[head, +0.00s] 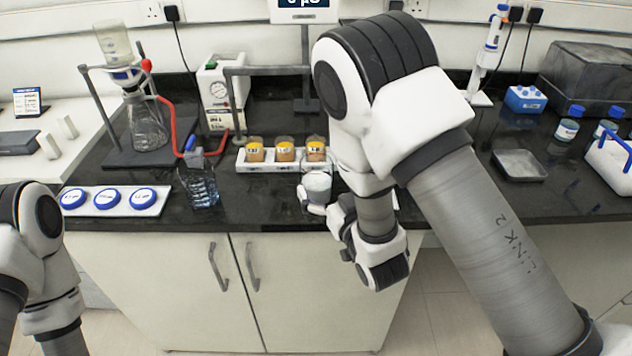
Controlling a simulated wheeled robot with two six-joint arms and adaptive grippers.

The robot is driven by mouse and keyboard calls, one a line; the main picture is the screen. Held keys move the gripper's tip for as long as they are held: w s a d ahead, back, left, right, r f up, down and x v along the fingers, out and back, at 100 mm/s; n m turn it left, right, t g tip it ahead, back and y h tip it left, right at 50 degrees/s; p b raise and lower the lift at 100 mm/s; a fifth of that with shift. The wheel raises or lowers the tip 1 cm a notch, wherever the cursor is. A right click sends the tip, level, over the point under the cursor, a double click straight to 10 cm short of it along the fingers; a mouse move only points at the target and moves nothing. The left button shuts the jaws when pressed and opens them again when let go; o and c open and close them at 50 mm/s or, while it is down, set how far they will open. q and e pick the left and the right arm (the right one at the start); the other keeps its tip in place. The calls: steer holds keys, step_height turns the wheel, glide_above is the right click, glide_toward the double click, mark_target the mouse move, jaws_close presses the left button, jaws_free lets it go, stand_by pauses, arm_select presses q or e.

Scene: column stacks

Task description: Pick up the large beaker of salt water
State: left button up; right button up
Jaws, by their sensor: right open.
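A metal tray (519,165) and blue-capped bottles (567,128) are to the right.

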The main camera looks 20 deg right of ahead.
mark_target(311, 163)
steer(key=w, duration=0.1)
steer(key=w+p, duration=0.1)
steer(key=w, duration=0.1)
steer(key=w+a, duration=0.1)
steer(key=w, duration=0.1)
steer(key=shift+w+f, duration=0.1)
steer(key=shift+f, duration=0.1)
steer(key=shift+d, duration=0.25)
steer(key=c, duration=1.5)
steer(key=shift+o, duration=0.2)
steer(key=shift+w, duration=0.1)
